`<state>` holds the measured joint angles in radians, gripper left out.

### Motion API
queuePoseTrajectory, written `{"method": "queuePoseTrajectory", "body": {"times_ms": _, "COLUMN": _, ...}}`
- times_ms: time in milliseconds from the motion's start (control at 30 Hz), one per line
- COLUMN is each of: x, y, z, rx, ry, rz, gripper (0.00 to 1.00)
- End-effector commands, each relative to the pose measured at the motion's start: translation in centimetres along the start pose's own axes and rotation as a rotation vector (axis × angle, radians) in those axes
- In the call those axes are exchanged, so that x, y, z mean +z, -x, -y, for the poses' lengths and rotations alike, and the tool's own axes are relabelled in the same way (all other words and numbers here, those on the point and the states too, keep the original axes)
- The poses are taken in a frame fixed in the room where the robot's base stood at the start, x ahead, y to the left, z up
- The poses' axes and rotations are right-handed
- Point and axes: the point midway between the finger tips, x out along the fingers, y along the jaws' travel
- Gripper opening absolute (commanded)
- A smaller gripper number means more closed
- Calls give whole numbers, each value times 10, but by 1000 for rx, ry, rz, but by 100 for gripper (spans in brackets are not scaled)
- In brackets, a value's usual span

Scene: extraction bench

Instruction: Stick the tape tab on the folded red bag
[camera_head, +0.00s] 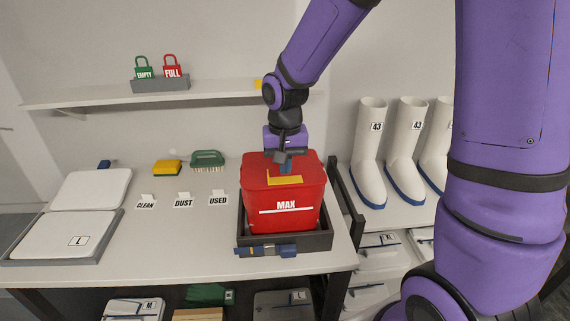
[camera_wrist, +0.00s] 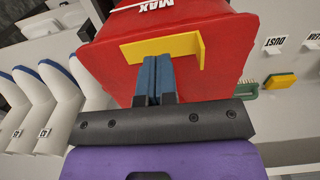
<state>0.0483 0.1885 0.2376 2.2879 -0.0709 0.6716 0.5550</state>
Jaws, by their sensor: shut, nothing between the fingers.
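The folded red bag (camera_head: 285,218) stands in a dark tray (camera_head: 328,239) on the bench and bears a white MAX label and line. The yellow tape tab (camera_head: 285,180) lies on the bag's top; in the wrist view the tab (camera_wrist: 160,47) lies along the red surface with one end standing up. My gripper (camera_head: 285,168) is over the bag's top, pointing down. In the wrist view its blue fingertips (camera_wrist: 153,75) are together, with nothing between them, right at the tab's edge. I cannot tell whether they touch the tab.
A blue-and-grey tool (camera_head: 266,251) lies at the tray's front. A yellow sponge (camera_head: 167,167) and green brush (camera_head: 207,159) lie behind the CLEAN, DUST and USED labels. White boots (camera_head: 370,150) stand at right. A shelf (camera_head: 100,98) holds EMPTY and FULL tags. The bench between is clear.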

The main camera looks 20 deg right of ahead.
Motion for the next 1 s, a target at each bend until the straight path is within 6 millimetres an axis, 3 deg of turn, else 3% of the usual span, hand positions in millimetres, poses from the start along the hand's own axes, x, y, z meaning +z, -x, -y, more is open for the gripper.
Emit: {"method": "queuePoseTrajectory", "body": {"times_ms": 1000, "x": 0, "y": -12, "z": 0, "rx": 0, "ry": 0, "rz": 1, "gripper": 0}}
